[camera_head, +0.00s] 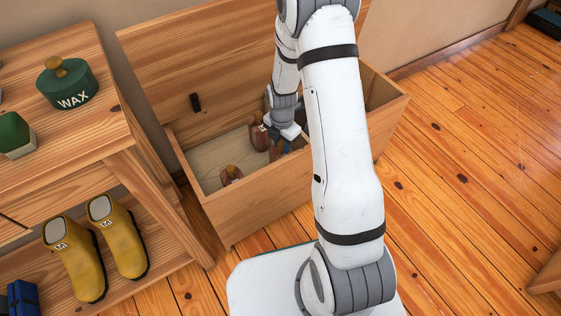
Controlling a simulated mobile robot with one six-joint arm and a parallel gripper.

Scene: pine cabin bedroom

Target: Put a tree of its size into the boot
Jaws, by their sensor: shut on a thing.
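My gripper (291,133) reaches down inside an open wooden chest (265,195). It is shut on a brown wooden thing (282,147), apparently a shoe tree, partly hidden by the gripper and my arm. Another brown wooden piece (258,138) is just left of the gripper. A further brown piece (230,174) lies near the chest's front left inside. Two yellow boots (75,258) (119,236) lean side by side on the low shelf at left, with open tops toward the back.
The chest lid (190,60) stands open against the wall. A wooden bench (60,120) at left bears a green WAX tin (68,88) and a green-topped brush (14,132). A blue thing (23,298) is at lower left.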

